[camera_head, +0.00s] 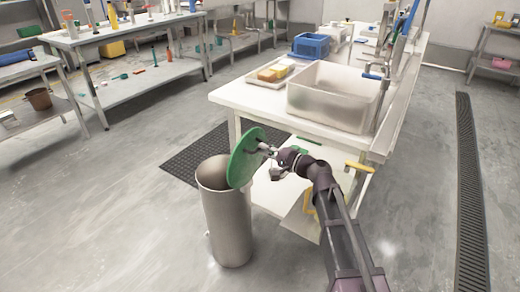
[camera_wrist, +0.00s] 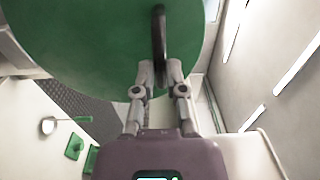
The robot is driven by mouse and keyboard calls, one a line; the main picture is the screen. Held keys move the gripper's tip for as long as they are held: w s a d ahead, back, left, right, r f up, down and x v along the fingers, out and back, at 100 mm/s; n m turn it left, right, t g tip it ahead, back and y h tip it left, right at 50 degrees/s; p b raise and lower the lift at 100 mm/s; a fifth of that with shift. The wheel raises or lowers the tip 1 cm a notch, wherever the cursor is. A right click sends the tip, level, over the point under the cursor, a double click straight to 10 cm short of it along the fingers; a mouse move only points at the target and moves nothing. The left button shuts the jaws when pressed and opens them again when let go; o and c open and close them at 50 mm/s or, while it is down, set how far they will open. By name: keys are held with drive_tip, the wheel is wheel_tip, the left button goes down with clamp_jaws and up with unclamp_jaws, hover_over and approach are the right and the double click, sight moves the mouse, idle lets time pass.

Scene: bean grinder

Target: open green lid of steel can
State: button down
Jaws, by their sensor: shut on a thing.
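The steel can (camera_head: 228,225) stands upright on the floor left of the white table, and its round mouth shows open. Its green lid (camera_head: 244,160) is tilted steeply, nearly upright, at the right side of the can's rim. Whether the lid touches the rim there I cannot tell. My gripper (camera_head: 268,150) is at the lid's right face. In the wrist view the lid (camera_wrist: 100,40) fills the upper left, and my gripper (camera_wrist: 159,82) is shut on its dark handle (camera_wrist: 159,40).
The white table (camera_head: 250,103) right behind the can holds a clear bin (camera_head: 330,97), a blue crate (camera_head: 310,46) and a tray with yellow items. A dark floor mat (camera_head: 195,160) lies behind the can. The floor to the left is free.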

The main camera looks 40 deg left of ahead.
drive_tip(key=shift+d+f, duration=0.25)
drive_tip(key=shift+f, duration=0.05)
drive_tip(key=shift+s, duration=0.1)
drive_tip(key=c, duration=0.7)
unclamp_jaws()
drive_tip(key=shift+a+f, duration=0.15)
drive_tip(key=shift+f, duration=0.05)
drive_tip(key=shift+r, duration=0.1)
drive_tip(key=shift+d, duration=0.2)
drive_tip(key=shift+w+d, duration=0.2)
drive_tip(key=shift+d, duration=2.75)
drive_tip(key=shift+w+d, duration=0.2)
drive_tip(key=shift+d, duration=2.75)
